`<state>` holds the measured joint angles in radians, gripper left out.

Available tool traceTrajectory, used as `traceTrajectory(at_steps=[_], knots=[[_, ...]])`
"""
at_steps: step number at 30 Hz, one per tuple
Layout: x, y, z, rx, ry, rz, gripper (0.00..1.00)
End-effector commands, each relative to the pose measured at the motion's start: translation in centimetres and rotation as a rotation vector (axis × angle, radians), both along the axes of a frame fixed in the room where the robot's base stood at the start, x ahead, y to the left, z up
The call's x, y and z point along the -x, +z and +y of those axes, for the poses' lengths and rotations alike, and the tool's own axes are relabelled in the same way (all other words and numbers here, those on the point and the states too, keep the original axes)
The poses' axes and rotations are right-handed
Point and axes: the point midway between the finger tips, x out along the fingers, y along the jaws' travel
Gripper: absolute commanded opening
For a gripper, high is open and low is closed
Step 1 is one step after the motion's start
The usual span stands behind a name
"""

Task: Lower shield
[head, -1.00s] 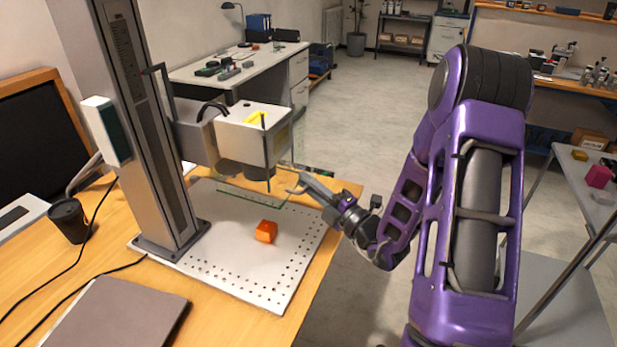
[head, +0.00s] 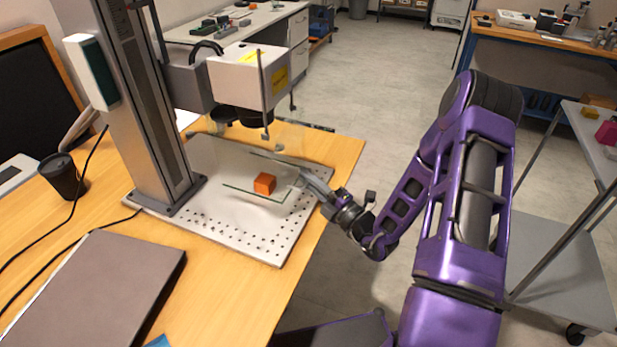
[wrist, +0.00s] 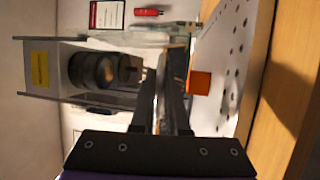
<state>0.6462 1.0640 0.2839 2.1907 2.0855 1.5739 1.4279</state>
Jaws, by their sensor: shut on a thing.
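The clear shield (head: 246,190) hangs under the white laser head (head: 235,75) as a see-through box. Its lower edge shows as a thin greenish outline around the orange cube (head: 264,184), low over the perforated plate. I cannot tell whether that edge touches the plate. My gripper (head: 303,178) is shut on the shield at its right side, near the plate's right edge. In the wrist view my gripper's dark fingers (wrist: 167,75) lie close together, with the orange cube (wrist: 199,82) just right of them. The grip point itself is hard to make out there.
The perforated plate (head: 215,228) lies on the wooden table (head: 330,165). The laser column (head: 148,120) stands at its left. A laptop (head: 95,290) and a black cup (head: 62,176) are further left. Open floor lies right of the table, with a grey cart (head: 560,262) beyond my arm.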

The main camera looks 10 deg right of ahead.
Motion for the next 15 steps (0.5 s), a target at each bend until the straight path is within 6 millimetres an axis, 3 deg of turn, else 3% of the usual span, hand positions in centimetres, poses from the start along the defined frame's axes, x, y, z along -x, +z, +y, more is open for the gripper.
traceTrajectory(at_steps=[3,4,6,15], knots=[[0.21,-0.66,-0.01,0.005,0.001,0.017,0.00],[0.21,-0.68,-0.01,0.005,0.001,0.018,0.16],[0.20,-0.68,-0.01,0.005,0.001,0.017,0.25],[0.11,-0.43,-0.03,0.003,0.000,0.011,0.25]])
